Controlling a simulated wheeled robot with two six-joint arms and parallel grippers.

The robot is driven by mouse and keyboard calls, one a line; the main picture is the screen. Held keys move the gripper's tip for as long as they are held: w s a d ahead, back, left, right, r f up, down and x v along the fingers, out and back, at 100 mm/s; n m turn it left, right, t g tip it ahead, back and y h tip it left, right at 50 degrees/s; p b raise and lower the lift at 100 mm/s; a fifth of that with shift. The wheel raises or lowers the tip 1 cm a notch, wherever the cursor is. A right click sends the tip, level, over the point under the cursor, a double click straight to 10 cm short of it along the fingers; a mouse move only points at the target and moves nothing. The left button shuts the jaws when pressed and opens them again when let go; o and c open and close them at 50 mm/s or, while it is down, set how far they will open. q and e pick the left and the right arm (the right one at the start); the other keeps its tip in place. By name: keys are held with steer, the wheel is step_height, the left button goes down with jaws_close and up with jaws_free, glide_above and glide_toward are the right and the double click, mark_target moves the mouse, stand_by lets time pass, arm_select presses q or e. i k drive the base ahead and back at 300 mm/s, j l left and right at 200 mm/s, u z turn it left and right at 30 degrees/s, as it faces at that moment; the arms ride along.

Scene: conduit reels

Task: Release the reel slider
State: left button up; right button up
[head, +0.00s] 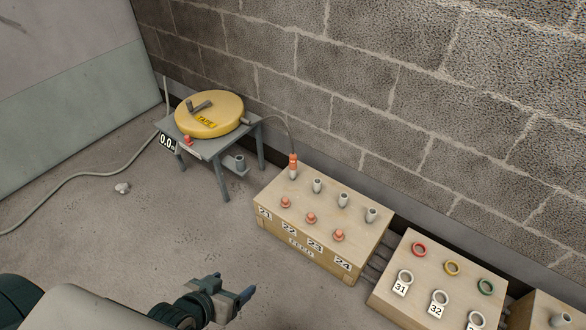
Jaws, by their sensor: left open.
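The yellow reel (228,108) lies flat on a small grey stand (215,146) against the block wall. A dark grey crank-like piece (201,106) and a yellow label (206,121) are on its top. A small red piece (187,140) sits at the stand's front left edge; I cannot tell if it is the slider. My left gripper (248,294) is open and empty over the floor at the bottom, well apart from the reel and stand. My right gripper is not in view.
A "0.0" display (167,142) is at the stand's left. A wooden box (329,222) with several grey stubs and red knobs stands right of it, a cable reaching its orange plug (293,164). Another box (398,266) holds coloured rings. A hose (75,177) crosses the floor; the middle floor is clear.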

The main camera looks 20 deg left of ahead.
mark_target(187, 137)
steer(key=u, duration=1.3)
